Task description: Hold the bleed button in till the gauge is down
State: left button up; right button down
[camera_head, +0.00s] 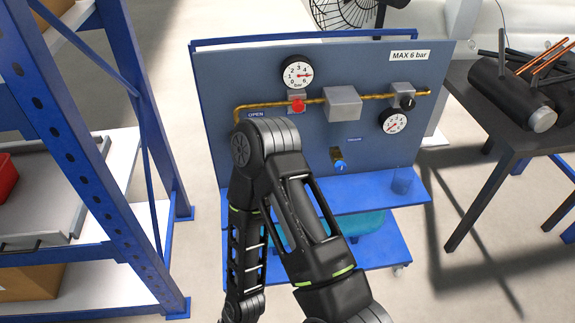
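A blue-grey panel (222,72) carries a brass pipe (262,106). A round white gauge (297,74) sits above the pipe, its needle pointing right to the high side. A red button or knob (297,105) is on the pipe below it. A second gauge (395,122), at lower right, has its red needle pointing down-left. A small brass fitting with a blue end (340,165) sits lower on the panel beside a small unreadable label. I cannot tell which part is the bleed button. One of my arms is folded in front of the panel's lower left; neither gripper shows.
A blue rack (130,215) is at left, a dark table (507,135) with cylinders at right. Floor between is clear.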

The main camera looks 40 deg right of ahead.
aim_at(297, 105)
jog(key=z, duration=1.5)
